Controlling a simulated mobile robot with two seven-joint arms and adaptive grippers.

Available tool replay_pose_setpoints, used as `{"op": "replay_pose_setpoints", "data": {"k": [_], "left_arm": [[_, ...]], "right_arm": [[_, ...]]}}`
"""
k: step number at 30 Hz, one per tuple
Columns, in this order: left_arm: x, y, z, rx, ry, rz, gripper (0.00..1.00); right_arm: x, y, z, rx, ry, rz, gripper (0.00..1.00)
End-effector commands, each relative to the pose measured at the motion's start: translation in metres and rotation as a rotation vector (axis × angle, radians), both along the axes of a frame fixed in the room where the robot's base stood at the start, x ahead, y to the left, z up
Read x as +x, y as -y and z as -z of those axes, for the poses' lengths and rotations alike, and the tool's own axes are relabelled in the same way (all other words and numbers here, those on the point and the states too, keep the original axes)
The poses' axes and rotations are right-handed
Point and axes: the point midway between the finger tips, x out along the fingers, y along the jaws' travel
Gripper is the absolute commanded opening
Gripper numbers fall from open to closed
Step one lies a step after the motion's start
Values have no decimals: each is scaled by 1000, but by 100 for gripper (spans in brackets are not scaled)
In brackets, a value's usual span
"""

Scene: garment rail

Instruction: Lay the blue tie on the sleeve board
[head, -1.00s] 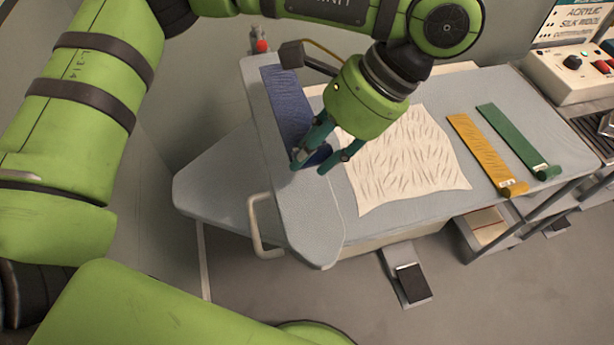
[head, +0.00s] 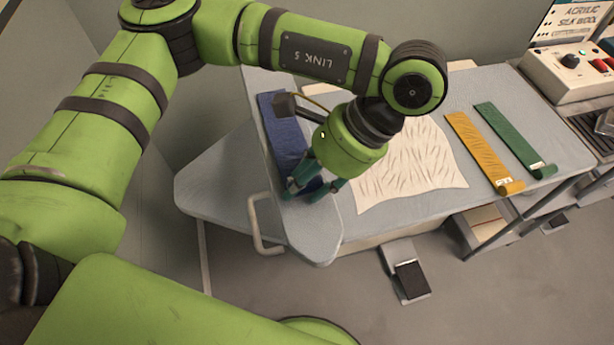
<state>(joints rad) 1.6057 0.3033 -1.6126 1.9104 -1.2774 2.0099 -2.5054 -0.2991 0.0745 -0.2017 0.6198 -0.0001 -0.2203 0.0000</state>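The blue tie (head: 279,130) lies lengthwise along the narrow sleeve board (head: 318,236), its far part flat on the grey cover. My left gripper (head: 316,190) is at the tie's near end, low over the board. Its fingers sit on both sides of that end and appear closed on it; the end is mostly hidden by the fingers and the gripper body. Bare board shows from the gripper to the rounded near tip. My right gripper is not in view.
A cream cloth (head: 410,168) lies on the table right of the board. A yellow tie (head: 478,148) and a green tie (head: 510,135) lie farther right. A control box (head: 570,70) stands at the back right. A pale handle (head: 259,225) sticks out at the board's left.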

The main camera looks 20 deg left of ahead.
Motion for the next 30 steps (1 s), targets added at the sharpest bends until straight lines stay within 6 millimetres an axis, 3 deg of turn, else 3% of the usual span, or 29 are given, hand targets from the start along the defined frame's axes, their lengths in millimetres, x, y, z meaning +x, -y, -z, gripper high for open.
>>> {"op": "replay_pose_setpoints", "data": {"k": [15, 30], "left_arm": [[3, 4, -8, 0, 4, 0, 61], [24, 48, -90, 1, 5, -2, 61]], "right_arm": [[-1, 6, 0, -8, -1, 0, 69], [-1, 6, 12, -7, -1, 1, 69]]}}
